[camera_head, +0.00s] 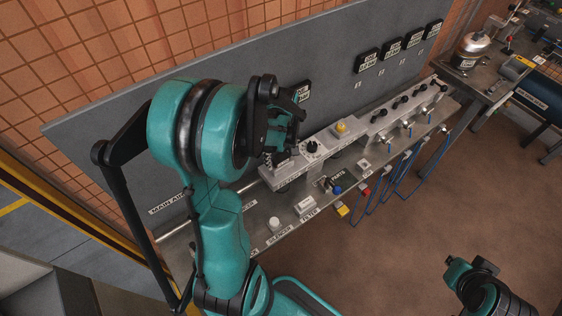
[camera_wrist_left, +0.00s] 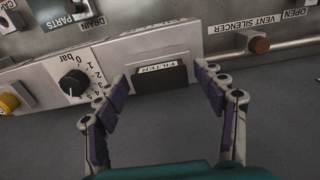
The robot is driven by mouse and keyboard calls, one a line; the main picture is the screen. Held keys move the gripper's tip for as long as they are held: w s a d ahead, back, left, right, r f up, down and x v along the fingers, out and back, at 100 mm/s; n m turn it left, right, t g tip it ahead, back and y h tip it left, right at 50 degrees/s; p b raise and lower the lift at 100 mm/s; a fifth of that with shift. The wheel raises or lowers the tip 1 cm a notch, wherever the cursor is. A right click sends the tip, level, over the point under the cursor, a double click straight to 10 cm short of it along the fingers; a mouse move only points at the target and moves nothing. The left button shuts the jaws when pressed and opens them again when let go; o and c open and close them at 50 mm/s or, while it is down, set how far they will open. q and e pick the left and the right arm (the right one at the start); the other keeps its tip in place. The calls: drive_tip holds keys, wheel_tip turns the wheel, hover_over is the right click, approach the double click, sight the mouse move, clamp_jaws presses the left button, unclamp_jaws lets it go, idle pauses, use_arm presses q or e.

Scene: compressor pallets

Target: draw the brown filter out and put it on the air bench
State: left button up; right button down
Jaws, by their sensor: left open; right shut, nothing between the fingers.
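The filter is a dark, brownish-black block (camera_wrist_left: 160,82) set in the face of a pale panel, under a FILTER label, in the left wrist view. My left gripper (camera_head: 280,140) is open, with its fingers on either side of the filter in the wrist view and nothing held. In the head view the gripper and arm hide the filter. The air bench (camera_head: 240,210) is a long metal bench along the grey backboard. A white block (camera_head: 305,205) stands on it by another FILTER label. My right gripper (camera_head: 482,292) is shut and empty, low at the right, away from the bench.
A black pressure knob (camera_wrist_left: 74,83) and a yellow knob (camera_wrist_left: 8,102) sit beside the filter. A brown vent silencer (camera_wrist_left: 259,45) is to its right. A white cylinder (camera_head: 274,223) stands by the SILENCER label. Blue hoses (camera_head: 400,178) hang from the bench's far part.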

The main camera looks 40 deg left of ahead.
sight(282, 158)
use_arm(q)
drive_tip(key=shift+c, duration=0.3)
drive_tip(key=c, duration=1.5)
drive_tip(key=shift+r, duration=0.1)
drive_tip(key=shift+r, duration=0.15)
drive_tip(key=shift+r+p, duration=2.15)
drive_tip(key=shift+r, duration=0.65)
drive_tip(key=shift+r, duration=0.25)
